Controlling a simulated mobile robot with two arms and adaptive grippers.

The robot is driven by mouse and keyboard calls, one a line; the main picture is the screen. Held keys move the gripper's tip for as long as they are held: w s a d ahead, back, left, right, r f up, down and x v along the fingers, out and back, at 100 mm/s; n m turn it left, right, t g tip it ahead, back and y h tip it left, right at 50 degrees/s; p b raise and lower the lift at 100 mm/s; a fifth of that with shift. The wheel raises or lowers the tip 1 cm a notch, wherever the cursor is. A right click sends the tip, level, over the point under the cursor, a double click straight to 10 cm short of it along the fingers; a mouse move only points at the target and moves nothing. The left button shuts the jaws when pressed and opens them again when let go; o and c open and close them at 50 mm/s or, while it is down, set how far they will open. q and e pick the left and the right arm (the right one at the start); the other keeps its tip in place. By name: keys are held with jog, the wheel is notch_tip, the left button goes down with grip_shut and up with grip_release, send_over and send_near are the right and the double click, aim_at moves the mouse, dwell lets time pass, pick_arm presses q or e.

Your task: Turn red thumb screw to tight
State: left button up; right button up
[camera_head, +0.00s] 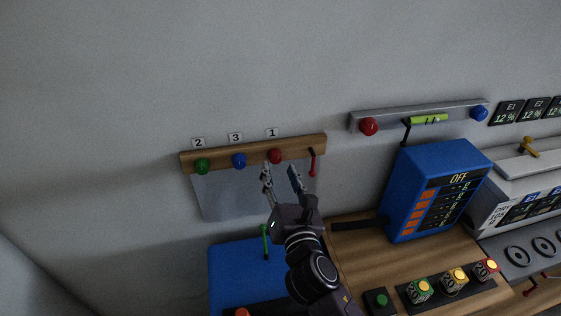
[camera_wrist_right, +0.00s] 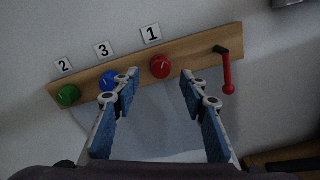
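A red round thumb screw (camera_head: 275,156) with a pale line on its face sits on a wooden rail (camera_head: 225,160), below the label 1. It also shows in the right wrist view (camera_wrist_right: 160,67), where it lies beyond the gap between my fingertips. My right gripper (camera_head: 280,172) is open and empty, with its fingers pointing up at the rail; the wrist view shows both fingers (camera_wrist_right: 158,80) apart, neither visibly touching the screw. A second red knob (camera_head: 368,126) is at the left end of a metal rail. My left gripper is not in view.
A blue knob (camera_head: 238,160) and a green knob (camera_head: 202,166) share the wooden rail. A red-handled lever (camera_head: 312,163) hangs at its right end. A clear panel (camera_head: 225,195) is below. A blue box (camera_head: 440,190) stands on the wooden worktop to the right.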

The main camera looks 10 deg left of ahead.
aim_at(276, 161)
jog(key=shift+x, duration=1.75)
grip_shut()
